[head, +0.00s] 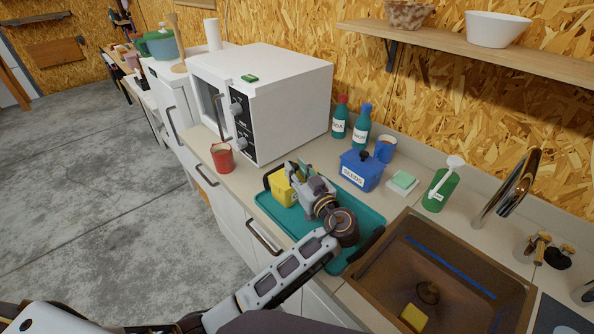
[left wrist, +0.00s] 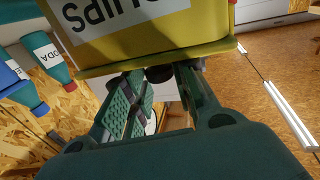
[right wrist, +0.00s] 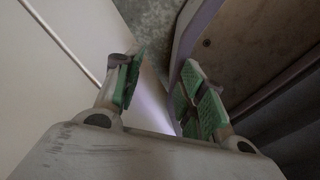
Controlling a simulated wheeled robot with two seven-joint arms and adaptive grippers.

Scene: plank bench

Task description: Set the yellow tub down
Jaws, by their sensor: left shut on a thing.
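The yellow tub (head: 283,188) is over the far left end of the teal tray (head: 288,217) in the head view. I cannot tell whether its base touches the tray. My left gripper (head: 304,177) is shut on the tub. In the left wrist view the tub (left wrist: 150,42) fills the top, with a white lettered label, partly cut off; the left fingers (left wrist: 160,85) reach its rim. My right gripper (right wrist: 162,85) is open and empty, near a pale panel; it is hidden from the head view.
A red mug (head: 222,157) and the white microwave (head: 270,95) stand left of and behind the tray. A blue "SEEDS" box (head: 361,171), a sponge block (head: 403,182) and a green dispenser (head: 440,190) stand behind it. The brown sink (head: 440,255) is to the right.

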